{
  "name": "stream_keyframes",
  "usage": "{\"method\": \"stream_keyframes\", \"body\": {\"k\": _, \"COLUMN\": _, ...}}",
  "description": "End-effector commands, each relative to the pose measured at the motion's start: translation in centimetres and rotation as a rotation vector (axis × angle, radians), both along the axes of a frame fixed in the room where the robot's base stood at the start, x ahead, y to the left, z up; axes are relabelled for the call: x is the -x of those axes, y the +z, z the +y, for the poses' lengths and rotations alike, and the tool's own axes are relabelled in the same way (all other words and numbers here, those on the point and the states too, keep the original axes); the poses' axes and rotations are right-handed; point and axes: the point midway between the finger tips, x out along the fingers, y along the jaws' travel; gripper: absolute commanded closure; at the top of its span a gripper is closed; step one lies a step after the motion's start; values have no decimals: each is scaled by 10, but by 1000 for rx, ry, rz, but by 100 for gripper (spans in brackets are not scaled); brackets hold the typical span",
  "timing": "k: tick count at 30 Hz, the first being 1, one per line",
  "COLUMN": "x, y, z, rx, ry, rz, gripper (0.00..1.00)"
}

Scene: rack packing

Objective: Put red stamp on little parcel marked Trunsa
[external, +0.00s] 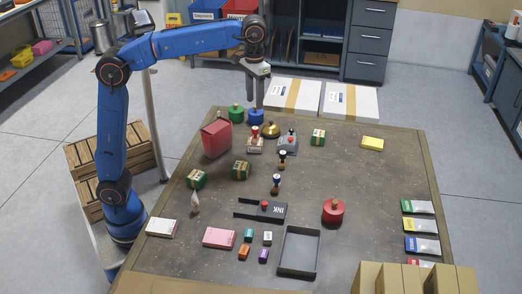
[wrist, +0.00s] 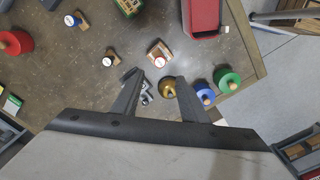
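A red round piece with a wooden knob (external: 333,211) stands at the right of the table; it also shows at the left of the wrist view (wrist: 14,42). A wooden stamp with a red-marked handle (external: 255,143) stands left of a grey device; I cannot tell which is the red stamp. Small green-wrapped parcels lie at the left (external: 196,179), left of centre (external: 241,170) and at the back (external: 318,137); their names are not readable. My gripper (external: 256,104) is open and empty, above the table's back part, with fingers apart in the wrist view (wrist: 158,78).
Green (external: 236,114) and blue (external: 256,117) round pieces, a brass bell (external: 271,130) and a grey device (external: 288,141) stand near my gripper. The right middle has free room.

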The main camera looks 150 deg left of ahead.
Motion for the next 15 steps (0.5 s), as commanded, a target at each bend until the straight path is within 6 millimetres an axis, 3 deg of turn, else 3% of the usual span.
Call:
{"method": "stream_keyframes", "body": {"k": 4, "x": -3, "y": 0, "z": -6, "rx": -3, "ry": -13, "rz": -2, "gripper": 60}}
{"method": "stream_keyframes", "body": {"k": 7, "x": -13, "y": 0, "z": -28, "rx": -14, "ry": -61, "rz": -9, "gripper": 60}}
{"method": "stream_keyframes", "body": {"k": 11, "x": -35, "y": -5, "z": -84, "rx": -42, "ry": -188, "rz": -27, "gripper": 60}}
{"method": "stream_keyframes", "body": {"k": 15, "x": -52, "y": -16, "z": -156, "rx": -76, "ry": -352, "rz": -52, "gripper": 60}}
